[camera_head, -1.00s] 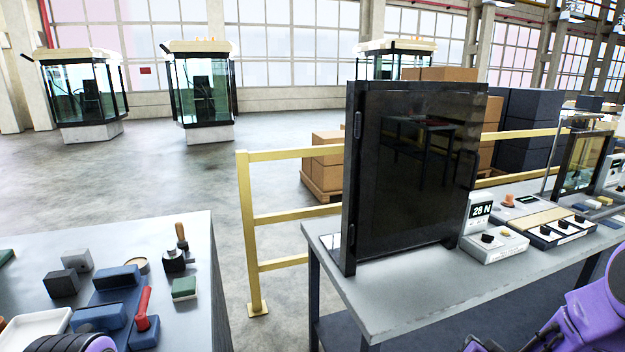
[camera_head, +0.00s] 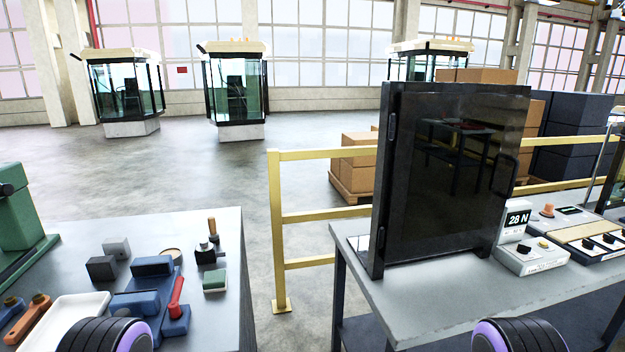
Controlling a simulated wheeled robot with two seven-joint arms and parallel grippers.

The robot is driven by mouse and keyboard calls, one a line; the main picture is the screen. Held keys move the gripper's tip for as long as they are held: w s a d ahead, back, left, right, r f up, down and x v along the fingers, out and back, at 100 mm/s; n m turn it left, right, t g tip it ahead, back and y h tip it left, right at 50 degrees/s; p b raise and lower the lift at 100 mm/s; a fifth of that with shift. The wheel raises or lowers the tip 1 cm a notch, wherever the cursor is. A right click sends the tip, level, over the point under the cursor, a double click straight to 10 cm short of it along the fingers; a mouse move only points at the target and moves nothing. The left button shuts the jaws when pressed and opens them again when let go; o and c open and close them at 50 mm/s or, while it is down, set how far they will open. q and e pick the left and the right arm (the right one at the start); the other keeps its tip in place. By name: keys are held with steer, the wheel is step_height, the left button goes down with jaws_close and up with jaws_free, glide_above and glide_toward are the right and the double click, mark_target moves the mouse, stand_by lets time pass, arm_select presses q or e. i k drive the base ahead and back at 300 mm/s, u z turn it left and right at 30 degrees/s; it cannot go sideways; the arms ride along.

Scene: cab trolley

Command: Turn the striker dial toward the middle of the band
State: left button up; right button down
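A dark glazed door panel in a black frame (camera_head: 450,175) stands upright on the right-hand table. Just right of it is a small white display (camera_head: 517,220) reading 28 N. In front of the display is a light grey box with a dark knob (camera_head: 525,248) and a label too small to read. Farther right, a panel carries several black knobs (camera_head: 588,243). I cannot tell for certain which knob is the striker dial. Only rounded black and purple parts of my arms show at the bottom edge; neither gripper is visible.
The right-hand grey table (camera_head: 440,300) has bare space before the door. A left-hand table (camera_head: 225,250) holds a white tray (camera_head: 72,318), a blue fixture with a red handle (camera_head: 176,298) and small blocks. A yellow railing (camera_head: 276,230) stands in the gap between the tables.

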mark_target(522, 249)
steer(key=z, duration=1.55)
steer(key=k, duration=0.4)
steer(key=z, duration=0.9)
steer(key=i, duration=0.85)
steer(key=u, duration=1.15)
steer(key=i, duration=0.25)
steer(key=u, duration=0.2)
steer(key=k, duration=0.7)
